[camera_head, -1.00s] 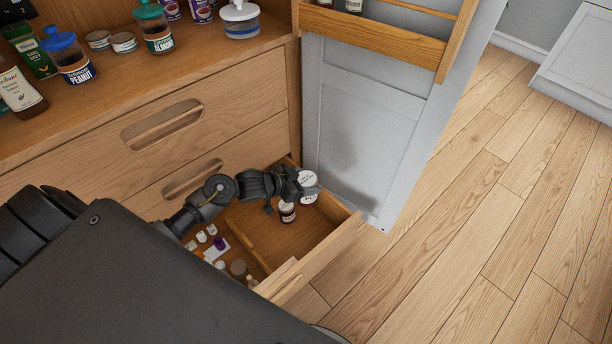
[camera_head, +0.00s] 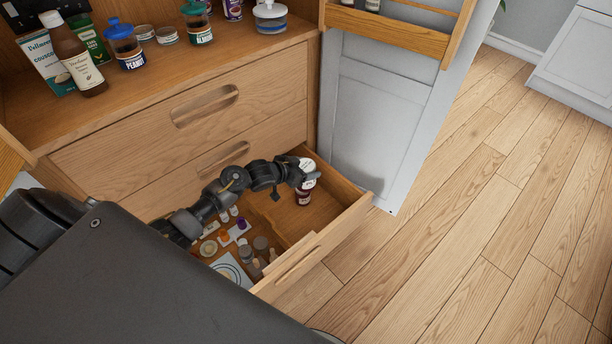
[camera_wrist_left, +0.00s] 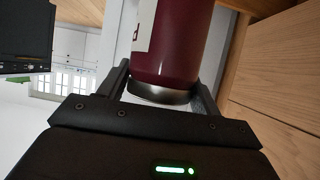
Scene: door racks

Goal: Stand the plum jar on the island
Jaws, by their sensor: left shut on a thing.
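My left gripper (camera_head: 296,179) reaches over the right part of the open bottom drawer (camera_head: 342,226) and is shut on a plum-coloured jar. The plum jar (camera_wrist_left: 175,45) fills the space between the fingers in the left wrist view, with a strip of its label at the left edge and a metallic band at its near end. In the head view the gripper partly hides it, and a pale round top (camera_head: 305,164) shows there. My right gripper is not in view.
The drawer's left part holds several small items, including a purple-capped one (camera_head: 241,223). The grey cabinet door (camera_head: 372,125) stands open close behind the drawer. Several jars and bottles stand on the wooden shelf (camera_head: 180,75). A white cabinet (camera_head: 578,58) stands far right across clear floor.

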